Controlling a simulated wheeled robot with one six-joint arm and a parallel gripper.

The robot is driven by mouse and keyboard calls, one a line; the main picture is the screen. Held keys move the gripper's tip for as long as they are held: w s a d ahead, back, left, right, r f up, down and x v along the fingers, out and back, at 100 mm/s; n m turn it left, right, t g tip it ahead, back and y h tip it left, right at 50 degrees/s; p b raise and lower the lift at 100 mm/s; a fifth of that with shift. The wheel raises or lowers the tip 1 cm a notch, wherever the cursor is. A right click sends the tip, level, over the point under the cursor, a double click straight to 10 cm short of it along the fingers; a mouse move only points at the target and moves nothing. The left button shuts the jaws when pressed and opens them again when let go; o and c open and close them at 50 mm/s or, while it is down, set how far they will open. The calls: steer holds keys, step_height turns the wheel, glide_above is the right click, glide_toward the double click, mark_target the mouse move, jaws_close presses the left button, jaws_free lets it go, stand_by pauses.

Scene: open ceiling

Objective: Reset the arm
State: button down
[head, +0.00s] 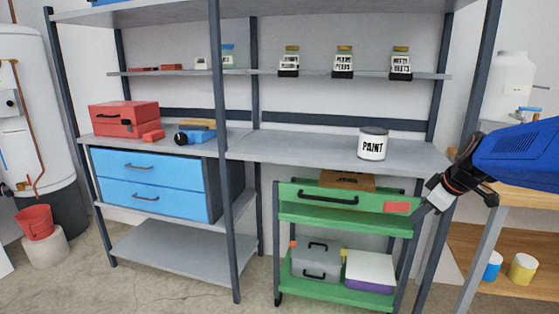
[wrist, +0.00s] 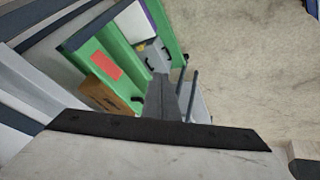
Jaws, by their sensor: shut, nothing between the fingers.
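My gripper (head: 426,211) is at the right in the head view, pointing down and left, beside the right end of the green cart's (head: 330,214) upper part. Its fingers are together with nothing between them. In the wrist view the closed fingers (wrist: 161,82) show in the middle, with the green cart (wrist: 93,62) beyond and to the left. From these views I cannot tell whether the fingertips touch the cart. My blue arm reaches in from the right edge of the head view.
Grey shelving holds a paint can (head: 372,143), a red toolbox (head: 124,119), blue drawers (head: 150,182) and several jars. A brown box (head: 347,180) sits in the cart's top. A wooden bench (head: 520,197) stands at right. Floor in front is clear.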

steer(key=s+a+f+m, duration=0.2)
steer(key=s+a, duration=0.1)
steer(key=s, duration=0.6)
steer(key=s+a+f+m+h, duration=0.1)
steer(key=s+a+f+m, duration=0.2)
steer(key=s, duration=0.6)
steer(key=s+a+f+m+g, duration=0.1)
steer(key=s+a+f+m, duration=0.1)
steer(key=s, duration=0.7)
steer(key=a+m, duration=0.1)
steer(key=a, duration=0.1)
steer(key=shift+s+a+f+h, duration=0.2)
steer(key=shift+a+h, duration=0.15)
steer(key=shift+h, duration=0.05)
